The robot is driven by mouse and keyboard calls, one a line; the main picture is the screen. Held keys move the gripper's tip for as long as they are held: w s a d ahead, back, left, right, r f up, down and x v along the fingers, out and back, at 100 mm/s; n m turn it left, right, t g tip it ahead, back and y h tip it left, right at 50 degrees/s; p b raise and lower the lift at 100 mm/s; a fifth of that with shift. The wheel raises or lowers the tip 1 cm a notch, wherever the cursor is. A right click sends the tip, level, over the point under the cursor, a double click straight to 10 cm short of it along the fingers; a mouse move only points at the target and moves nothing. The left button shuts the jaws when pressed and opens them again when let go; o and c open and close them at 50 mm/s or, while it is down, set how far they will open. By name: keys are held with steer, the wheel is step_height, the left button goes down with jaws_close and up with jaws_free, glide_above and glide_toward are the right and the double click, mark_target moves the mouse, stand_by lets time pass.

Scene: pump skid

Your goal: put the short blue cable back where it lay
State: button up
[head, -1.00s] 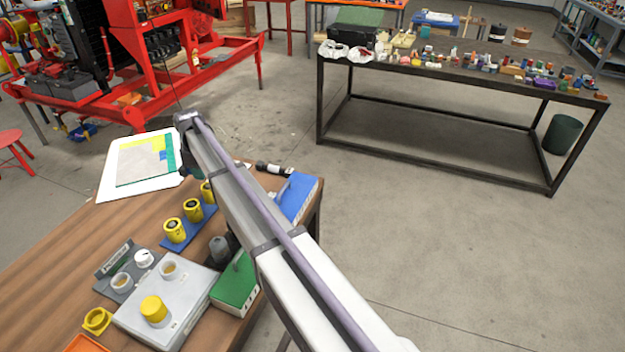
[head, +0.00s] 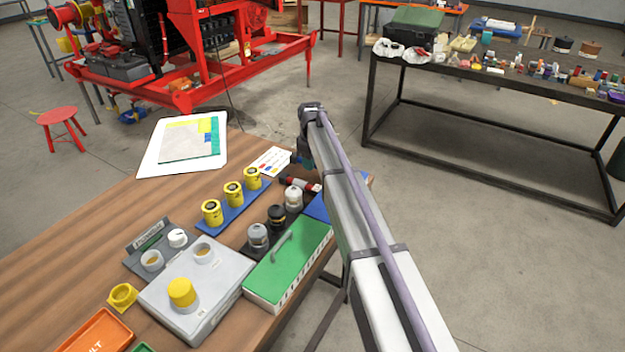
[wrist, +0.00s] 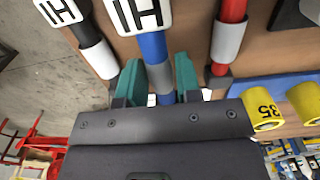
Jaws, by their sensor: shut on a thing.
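In the wrist view my gripper (wrist: 159,62) has its teal fingers closed on either side of the short blue cable (wrist: 153,46). The cable carries a white tag with black marks and a grey sleeve. A black cable (wrist: 82,38) with a similar tag lies to its left, and a red cable (wrist: 232,12) with a grey sleeve to its right. Whether the blue cable touches the wooden surface below cannot be told. In the head view my arm hides most of the gripper and the blue cable. A dark cable with a red part (head: 300,184) shows beside the arm.
The wooden table (head: 75,255) holds a blue rack of yellow cylinders (head: 234,194), a green box (head: 290,265), a grey box (head: 205,285), several bottles (head: 277,217) and a card with coloured marks (head: 270,161). A mat on a white sheet (head: 160,160) lies at the far left.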

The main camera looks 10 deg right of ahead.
mark_target(312, 176)
step_height(312, 176, down, 4)
steer(key=b, duration=0.4)
steer(key=shift+r, duration=0.35)
steer(key=shift+f, duration=0.25)
steer(key=o, duration=1)
steer(key=shift+o, duration=0.2)
step_height(312, 176, up, 13)
steer(key=p, duration=1.3)
steer(key=shift+f, duration=0.1)
steer(key=s+m, duration=0.9)
steer(key=s, duration=2.9)
steer(key=shift+s+f+m, duration=0.15)
steer(key=shift+s+m, duration=0.15)
steer(key=shift+m, duration=0.1)
